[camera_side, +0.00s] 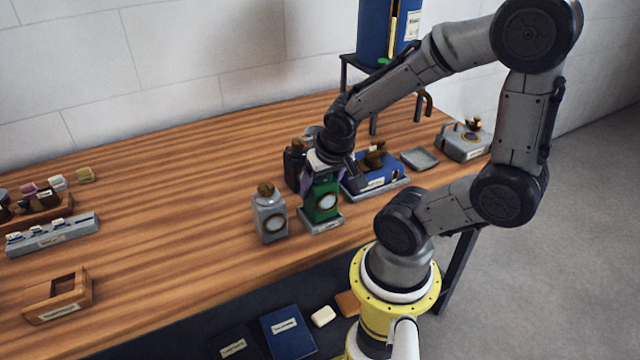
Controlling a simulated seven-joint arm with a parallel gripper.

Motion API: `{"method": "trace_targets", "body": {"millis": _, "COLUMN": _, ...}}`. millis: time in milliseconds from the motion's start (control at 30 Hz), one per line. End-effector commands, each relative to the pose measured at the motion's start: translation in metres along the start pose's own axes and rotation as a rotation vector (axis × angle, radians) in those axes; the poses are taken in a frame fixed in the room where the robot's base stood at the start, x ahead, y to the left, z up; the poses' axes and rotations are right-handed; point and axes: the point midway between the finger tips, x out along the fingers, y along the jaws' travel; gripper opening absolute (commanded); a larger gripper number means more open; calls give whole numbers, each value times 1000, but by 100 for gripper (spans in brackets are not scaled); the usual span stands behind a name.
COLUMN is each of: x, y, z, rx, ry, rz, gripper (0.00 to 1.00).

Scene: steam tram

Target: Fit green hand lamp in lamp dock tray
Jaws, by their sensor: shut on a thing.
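The green hand lamp (322,203) is a boxy green lantern with a round pale lens on its front. It stands about upright at the near middle of the table, over a small grey tray (321,226) with a white label. I take this tray for the lamp dock tray, but its label is too small to read. My gripper (335,178) points down over the lamp and is shut on its upper part, hiding the top. The lamp's base appears at the tray, but I cannot tell whether it is fully seated.
A grey lamp (270,217) stands close left, and a black lamp (293,166) stands behind. A blue tray (380,183) with a brown-topped object is right of the lamp. An empty grey dish (418,159) lies beyond. A wooden holder (60,298) sits front left.

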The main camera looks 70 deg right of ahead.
Motion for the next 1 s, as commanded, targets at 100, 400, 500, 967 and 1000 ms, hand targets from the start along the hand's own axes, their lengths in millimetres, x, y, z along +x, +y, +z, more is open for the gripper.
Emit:
{"method": "trace_targets", "body": {"millis": 100, "x": -1, "y": 0, "z": -1, "rx": 0, "ry": 4, "rz": -2, "gripper": 0}}
{"method": "trace_targets", "body": {"millis": 400, "x": 4, "y": 0, "z": 1, "rx": 1, "ry": 3, "rz": -1, "gripper": 0}}
{"method": "trace_targets", "body": {"millis": 500, "x": 6, "y": 0, "z": 2, "rx": 1, "ry": 3, "rz": -2, "gripper": 0}}
{"method": "trace_targets", "body": {"millis": 967, "x": 8, "y": 0, "z": 2, "rx": 0, "ry": 4, "rz": -2, "gripper": 0}}
{"method": "trace_targets", "body": {"millis": 1000, "x": 8, "y": 0, "z": 2, "rx": 0, "ry": 4, "rz": -2, "gripper": 0}}
